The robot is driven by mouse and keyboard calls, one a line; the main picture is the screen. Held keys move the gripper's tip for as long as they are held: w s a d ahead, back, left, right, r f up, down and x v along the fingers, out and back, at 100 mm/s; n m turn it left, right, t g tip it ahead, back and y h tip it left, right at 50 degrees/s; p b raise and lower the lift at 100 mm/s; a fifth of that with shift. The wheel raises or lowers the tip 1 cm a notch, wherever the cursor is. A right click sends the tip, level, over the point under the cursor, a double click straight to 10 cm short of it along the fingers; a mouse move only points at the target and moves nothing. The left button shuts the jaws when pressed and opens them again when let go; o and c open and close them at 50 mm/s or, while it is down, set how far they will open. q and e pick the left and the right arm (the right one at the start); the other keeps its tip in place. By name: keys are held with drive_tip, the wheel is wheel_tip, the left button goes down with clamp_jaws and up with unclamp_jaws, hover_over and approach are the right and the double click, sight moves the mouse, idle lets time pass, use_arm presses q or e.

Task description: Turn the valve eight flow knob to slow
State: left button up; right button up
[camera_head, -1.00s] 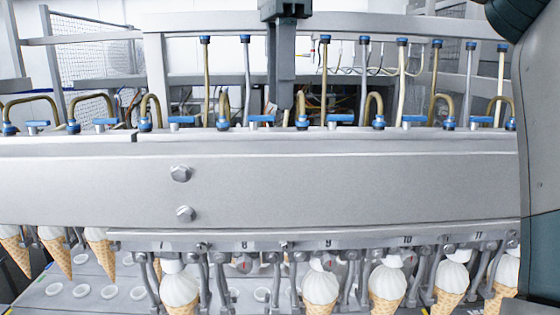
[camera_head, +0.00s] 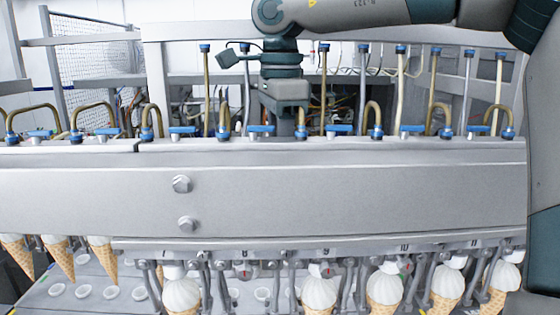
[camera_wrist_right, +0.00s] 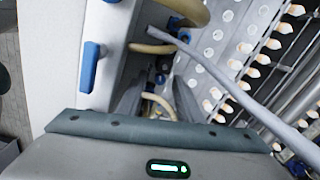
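The number 8 label (camera_head: 244,252) is on the machine's lower front rail. Below it is a small round knob with a red mark (camera_head: 243,270), partly hidden among the metal fittings. Above the rail, a blue lever handle (camera_head: 261,131) stands on the top edge, near my right gripper. My right gripper (camera_head: 284,118) points down behind this top edge, its fingertips mostly hidden. In the right wrist view its fingers (camera_wrist_right: 158,98) are apart, with a tan hose between or beyond them; I cannot tell if they touch it. A blue handle (camera_wrist_right: 91,67) is left of the fingers. My left gripper is not in view.
Several blue handles and bent tan hoses line the top edge. Upright tubes with blue caps (camera_head: 325,48) stand behind, close around my right gripper. Cones with white ice cream (camera_head: 319,290) hang below the front rail. The broad metal front panel (camera_head: 350,205) is clear.

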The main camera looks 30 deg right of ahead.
clamp_jaws()
drive_tip(key=shift+f+m+b, duration=0.2)
drive_tip(key=shift+m+b, duration=0.5)
drive_tip(key=shift+b, duration=0.2)
drive_tip(key=shift+r+m, duration=0.2)
drive_tip(key=shift+m, duration=0.6)
unclamp_jaws()
drive_tip(key=shift+r, duration=0.1)
